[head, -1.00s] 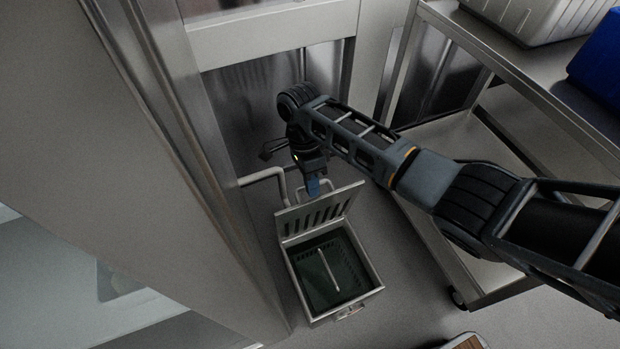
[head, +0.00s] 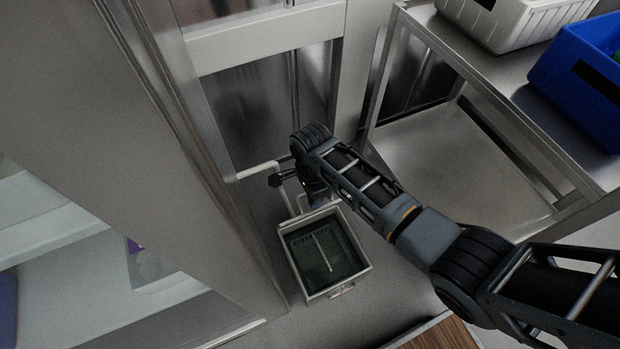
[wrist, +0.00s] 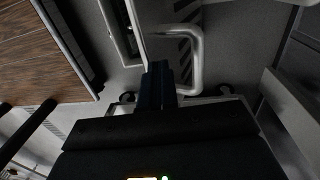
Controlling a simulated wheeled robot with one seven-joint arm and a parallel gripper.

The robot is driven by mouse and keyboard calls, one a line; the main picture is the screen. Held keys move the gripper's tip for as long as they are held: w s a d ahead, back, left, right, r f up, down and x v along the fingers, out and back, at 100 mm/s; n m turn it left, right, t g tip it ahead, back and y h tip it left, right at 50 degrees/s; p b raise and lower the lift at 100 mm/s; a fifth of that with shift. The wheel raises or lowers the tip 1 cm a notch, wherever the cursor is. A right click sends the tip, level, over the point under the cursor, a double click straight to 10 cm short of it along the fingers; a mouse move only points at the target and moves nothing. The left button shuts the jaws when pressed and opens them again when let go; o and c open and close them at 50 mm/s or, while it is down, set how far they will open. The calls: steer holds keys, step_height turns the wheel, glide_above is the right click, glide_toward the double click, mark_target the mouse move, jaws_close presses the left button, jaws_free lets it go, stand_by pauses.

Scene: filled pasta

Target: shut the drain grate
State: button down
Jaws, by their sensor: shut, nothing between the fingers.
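The drain box (head: 362,270) is set in the floor at lower middle in the head view. Its dark inside shows, with a thin pale bar in it. The grate (head: 309,217) stands steeply raised along the box's far edge, seen almost edge-on. My gripper (head: 320,204) is shut and empty, low behind the grate on the side away from the box opening. In the wrist view, my closed fingers (wrist: 158,84) point towards the narrow edge of what looks like the grate (wrist: 137,28). Whether they touch it I cannot tell.
A bent pale pipe (head: 258,170) runs beside my gripper, and shows close to the fingers in the wrist view (wrist: 197,65). A steel cart (head: 440,160) stands at right, with a white bin (head: 505,25) and a blue bin (head: 580,75) on top. A wooden-topped item (head: 440,337) is at the bottom.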

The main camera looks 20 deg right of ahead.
steer(key=s+f+t+p, duration=0.3)
steer(key=s+p, duration=0.1)
steer(key=s, duration=0.3)
steer(key=t+b, duration=0.7)
steer(key=b, duration=0.3)
glide_above(338, 285)
step_height(338, 285, down, 13)
steer(key=shift+s+f+b, duration=0.4)
steer(key=shift+f+b, duration=0.75)
steer(key=shift+f, duration=0.3)
steer(key=shift+s+f+b, duration=0.35)
steer(key=shift+f+b, duration=0.75)
steer(key=shift+f, duration=0.4)
steer(key=shift+s+f+b, duration=0.4)
steer(key=shift+f+b, duration=0.75)
steer(key=shift+f, duration=0.3)
steer(key=shift+f+g, duration=0.15)
steer(key=shift+g, duration=0.15)
